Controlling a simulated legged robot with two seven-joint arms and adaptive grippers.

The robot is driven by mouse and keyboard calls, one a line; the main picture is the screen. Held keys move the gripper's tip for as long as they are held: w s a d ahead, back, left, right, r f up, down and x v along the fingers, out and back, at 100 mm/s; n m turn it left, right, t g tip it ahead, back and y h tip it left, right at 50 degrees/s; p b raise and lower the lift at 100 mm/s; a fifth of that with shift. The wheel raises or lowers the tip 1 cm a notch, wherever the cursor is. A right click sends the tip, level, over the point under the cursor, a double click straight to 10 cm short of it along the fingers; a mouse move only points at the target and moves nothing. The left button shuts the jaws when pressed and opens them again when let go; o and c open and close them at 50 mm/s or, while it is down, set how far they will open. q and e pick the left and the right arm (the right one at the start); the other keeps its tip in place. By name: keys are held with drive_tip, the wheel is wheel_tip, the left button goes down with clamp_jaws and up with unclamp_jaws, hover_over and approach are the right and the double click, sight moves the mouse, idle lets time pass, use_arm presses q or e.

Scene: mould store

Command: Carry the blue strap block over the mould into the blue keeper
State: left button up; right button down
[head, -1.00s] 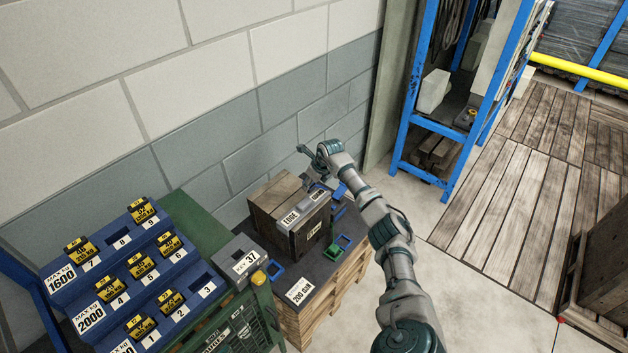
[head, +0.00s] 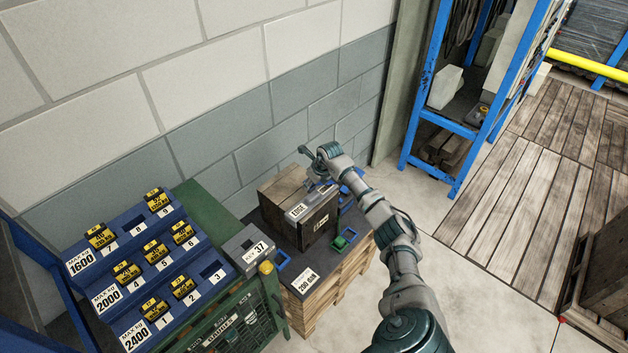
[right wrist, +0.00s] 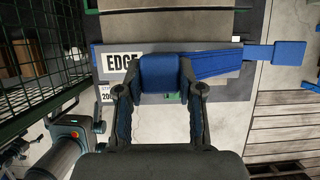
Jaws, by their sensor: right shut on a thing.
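The mould (head: 322,222) is a brown, box-like block with a white EDGE label, standing on a dark-topped pallet. My right gripper (head: 317,186) is above the mould's top edge. In the right wrist view the blue strap block (right wrist: 165,74) is between its two fingers (right wrist: 163,92), which are shut on it. A blue strap (right wrist: 215,66) runs from the block to a blue end piece (right wrist: 274,57) on the right. A blue open frame, apparently the keeper (head: 282,260), lies left of the mould on the pallet top. My left gripper is not in view.
A green frame (head: 345,239) lies on the pallet top, right of the mould. A grey box marked 37 (head: 246,249) and a blue stepped rack of yellow-tagged weights (head: 112,308) stand left. A block wall is behind; a blue shelf (head: 443,125) stands at upper right.

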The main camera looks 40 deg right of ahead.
drive_tip(key=shift+s+a+p, duration=0.1)
drive_tip(key=shift+a+p, duration=0.55)
drive_tip(key=shift+a, duration=0.1)
use_arm(q)
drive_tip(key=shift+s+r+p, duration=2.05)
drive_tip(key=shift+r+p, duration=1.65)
drive_tip(key=shift+p, duration=0.25)
use_arm(e)
drive_tip(key=shift+s+a, duration=0.65)
drive_tip(key=shift+a, duration=7.85)
use_arm(q)
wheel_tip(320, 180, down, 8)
drive_tip(key=b, duration=0.8)
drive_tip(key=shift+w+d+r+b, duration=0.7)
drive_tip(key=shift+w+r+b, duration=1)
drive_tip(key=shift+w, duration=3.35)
use_arm(e)
drive_tip(key=shift+f+b, duration=2.85)
drive_tip(key=shift+f, duration=8.9)
use_arm(q)
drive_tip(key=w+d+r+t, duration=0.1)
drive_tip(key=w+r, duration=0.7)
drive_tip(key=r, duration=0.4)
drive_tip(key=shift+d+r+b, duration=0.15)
drive_tip(key=shift+b, duration=0.25)
use_arm(e)
drive_tip(key=shift+f, duration=0.55)
